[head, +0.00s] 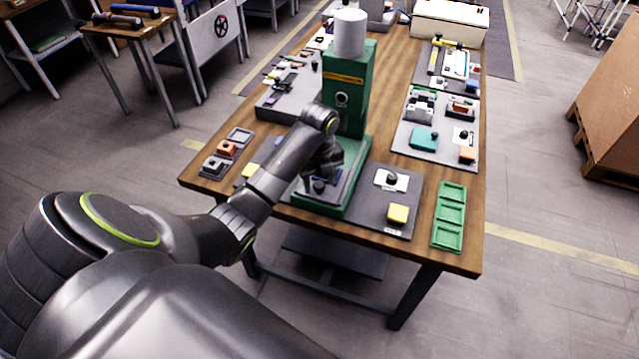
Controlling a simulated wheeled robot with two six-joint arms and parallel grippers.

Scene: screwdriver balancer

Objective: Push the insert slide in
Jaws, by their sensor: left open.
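A green press-like machine (347,90) with a white cylinder on top stands on the wooden table. At its foot is a green base (352,190) with a dark grey slide plate (344,188) at its front. A small dark knob (319,186) shows on the plate's near part. My left arm reaches in from the left, and my left gripper (322,172) is over the plate, close to the knob. The wrist hides its fingers and part of the plate, so contact cannot be told. My right gripper is not in view.
A board with a yellow block (398,214) and a black knob (391,179) lies right of the base. A green tray (449,215) sits at the table's right edge. Small orange and grey parts (226,148) lie on the left. Boards with parts fill the back right.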

